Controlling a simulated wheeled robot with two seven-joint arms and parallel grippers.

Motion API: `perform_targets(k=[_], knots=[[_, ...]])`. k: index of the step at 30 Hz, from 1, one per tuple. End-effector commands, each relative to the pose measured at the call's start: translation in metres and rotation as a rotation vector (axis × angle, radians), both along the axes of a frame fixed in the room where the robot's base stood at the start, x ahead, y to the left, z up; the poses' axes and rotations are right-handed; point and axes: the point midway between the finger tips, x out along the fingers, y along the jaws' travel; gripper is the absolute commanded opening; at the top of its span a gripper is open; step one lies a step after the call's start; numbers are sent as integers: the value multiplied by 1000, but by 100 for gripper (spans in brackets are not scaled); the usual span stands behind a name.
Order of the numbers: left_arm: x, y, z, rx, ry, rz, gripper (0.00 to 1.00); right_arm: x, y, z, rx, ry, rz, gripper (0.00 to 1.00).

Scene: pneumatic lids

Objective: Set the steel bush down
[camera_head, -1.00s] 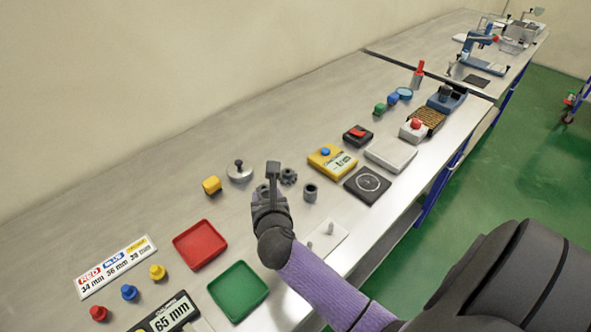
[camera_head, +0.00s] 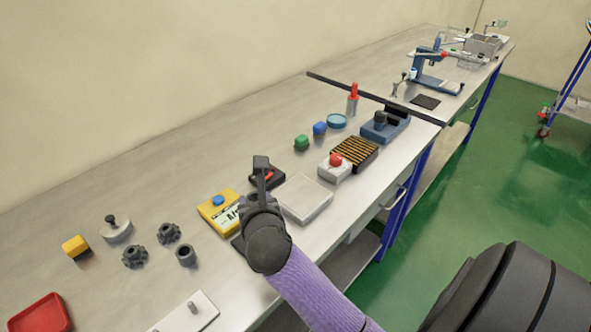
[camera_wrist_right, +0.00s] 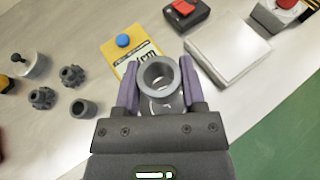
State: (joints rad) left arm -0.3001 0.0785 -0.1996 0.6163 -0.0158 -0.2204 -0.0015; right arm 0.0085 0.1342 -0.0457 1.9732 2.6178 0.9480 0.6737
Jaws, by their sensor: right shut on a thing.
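The steel bush (camera_wrist_right: 159,73), a grey ring with an open bore, is between the purple fingers of my right gripper (camera_wrist_right: 160,82) in the right wrist view. The gripper is shut on it. In the head view the right gripper (camera_head: 259,201) is over the bench beside the yellow device, and it hides the bush. I cannot tell whether the bush touches anything below. My left gripper is not in view.
A yellow device (camera_head: 216,213) and a pale tray (camera_head: 303,198) flank the gripper. Two dark toothed parts (camera_head: 168,233) and another grey bush (camera_head: 185,256) stand to the left. A red-buttoned box (camera_head: 335,168) is farther right. The bench's front edge is near.

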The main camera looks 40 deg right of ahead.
Motion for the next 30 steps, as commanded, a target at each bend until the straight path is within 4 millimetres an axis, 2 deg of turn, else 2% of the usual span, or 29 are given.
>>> perform_targets(k=[2, 6, 11, 16, 26, 27, 30], knots=[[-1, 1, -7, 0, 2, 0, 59, 0, 1, -10, 0, 1, 2, 0], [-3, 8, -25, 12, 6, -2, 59, 0, 1, -49, 0, 5, 2, 0], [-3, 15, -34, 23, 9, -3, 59, 0, 1, -71, 0, 3, 2, 0], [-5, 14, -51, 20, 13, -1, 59, 0, 1, -102, 0, 3, 3, 0], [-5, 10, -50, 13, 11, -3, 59, 0, 1, -103, 1, 0, 2, 0], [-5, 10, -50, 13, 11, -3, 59, 0, 1, -103, 1, -1, 3, 56], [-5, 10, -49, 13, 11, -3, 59, 0, 1, -102, 1, 0, 2, 78]])
